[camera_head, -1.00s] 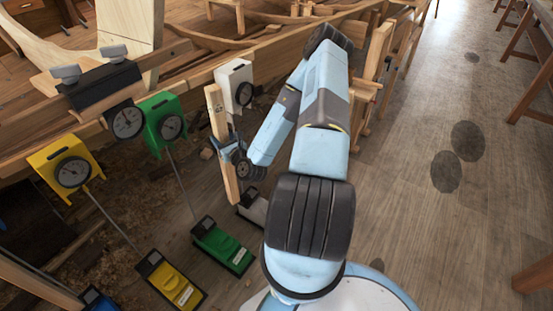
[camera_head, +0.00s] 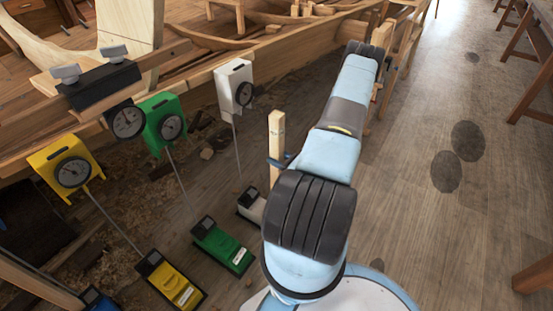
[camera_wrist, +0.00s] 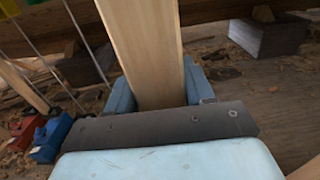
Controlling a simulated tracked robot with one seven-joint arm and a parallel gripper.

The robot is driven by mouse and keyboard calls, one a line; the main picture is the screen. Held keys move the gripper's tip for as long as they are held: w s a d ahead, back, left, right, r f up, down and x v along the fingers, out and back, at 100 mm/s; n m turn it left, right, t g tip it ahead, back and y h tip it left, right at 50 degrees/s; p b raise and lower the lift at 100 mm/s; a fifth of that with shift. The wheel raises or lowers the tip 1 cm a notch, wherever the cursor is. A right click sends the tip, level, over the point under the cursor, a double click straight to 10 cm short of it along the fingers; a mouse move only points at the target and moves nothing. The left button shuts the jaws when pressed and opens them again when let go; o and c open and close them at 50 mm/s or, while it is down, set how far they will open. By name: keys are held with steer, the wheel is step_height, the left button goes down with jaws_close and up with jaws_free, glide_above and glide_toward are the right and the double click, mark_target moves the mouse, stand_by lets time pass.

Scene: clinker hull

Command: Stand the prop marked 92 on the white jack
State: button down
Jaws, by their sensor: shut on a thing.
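My gripper (camera_head: 281,161) is shut on an upright pale wooden prop (camera_head: 277,135), whose number I cannot read. The prop stands right of the white jack (camera_head: 252,206) in the head view, apart from it. Its lower end is hidden behind my arm. In the wrist view the prop (camera_wrist: 143,45) runs up between the two blue fingers of my gripper (camera_wrist: 155,92). The white jack sits on the floor, partly covered by my arm, with a thin rod up to a white dial gauge (camera_head: 234,86).
A green jack (camera_head: 222,247) and a yellow jack (camera_head: 171,283) stand to the left, with rods up to a green gauge (camera_head: 164,124) and a yellow gauge (camera_head: 66,168). The hull planking (camera_head: 200,85) runs behind. Open floor (camera_head: 460,230) lies to the right.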

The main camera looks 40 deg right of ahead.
steer(key=w+a+f, duration=0.3)
steer(key=w, duration=0.7)
steer(key=w+a+f, duration=0.3)
steer(key=w+a, duration=0.1)
steer(key=w, duration=0.6)
steer(key=shift+w+a+f, duration=0.15)
steer(key=shift+w+f, duration=0.05)
steer(key=shift+f, duration=0.15)
stand_by(3.2)
stand_by(0.4)
steer(key=shift+f, duration=0.3)
stand_by(0.5)
steer(key=shift+w, duration=0.2)
stand_by(0.7)
steer(key=shift+c, duration=1.7)
jaws_free()
steer(key=shift+f, duration=0.1)
